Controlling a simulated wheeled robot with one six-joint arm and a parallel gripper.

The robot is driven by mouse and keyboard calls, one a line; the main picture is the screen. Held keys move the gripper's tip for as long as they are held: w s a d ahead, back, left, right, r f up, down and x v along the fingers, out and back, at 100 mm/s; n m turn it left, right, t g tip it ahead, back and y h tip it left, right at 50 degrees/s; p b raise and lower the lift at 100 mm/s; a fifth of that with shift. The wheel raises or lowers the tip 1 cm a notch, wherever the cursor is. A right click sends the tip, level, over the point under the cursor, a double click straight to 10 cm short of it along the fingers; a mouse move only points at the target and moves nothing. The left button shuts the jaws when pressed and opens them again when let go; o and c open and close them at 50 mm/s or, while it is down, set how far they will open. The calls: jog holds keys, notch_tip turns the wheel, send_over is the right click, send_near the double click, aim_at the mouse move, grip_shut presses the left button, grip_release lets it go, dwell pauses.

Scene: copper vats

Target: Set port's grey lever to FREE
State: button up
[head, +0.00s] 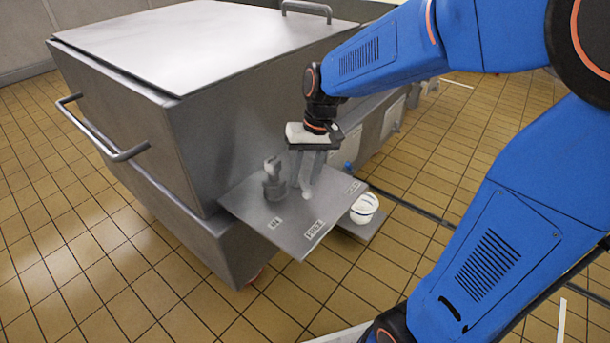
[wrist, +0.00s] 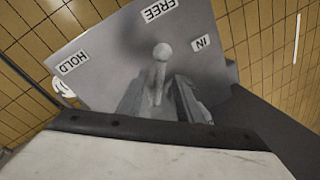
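The grey lever (wrist: 159,66) has a pale round knob and stands over a grey plate (head: 245,205) on the side of a steel vat. In the wrist view its knob points toward the FREE label (wrist: 160,9), with the IN label (wrist: 201,43) to the right and the HOLD label (wrist: 73,62) to the left. The knob also shows in the head view (head: 307,195). My gripper (head: 306,178) is lowered over the plate, its fingers apart on either side of the lever's stem. Whether they touch it is unclear. The lever's foot is hidden.
A short grey post (head: 274,186) stands on the plate beside my gripper. The large steel vat (head: 130,130) with a side handle (head: 105,135) rises behind. A white round object with a blue band (head: 364,208) sits at the right. Tiled floor lies open in front.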

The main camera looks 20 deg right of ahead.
jog(key=d+r, duration=0.1)
jog(key=r, duration=0.7)
jog(key=d+r, duration=0.2)
jog(key=r, duration=0.7)
jog(key=shift+d, duration=0.25)
jog(key=s+d+f+t+h, duration=0.1)
jog(key=s+d+f, duration=0.3)
jog(key=s, duration=0.5)
jog(key=s+d+f+t+h, duration=0.1)
jog(key=s+d+f+t, duration=0.2)
jog(key=s+f, duration=0.3)
jog(key=s+d, duration=0.1)
jog(key=s, duration=0.3)
jog(key=shift+s+d+f+t, duration=0.25)
jog(key=shift+t, duration=0.15)
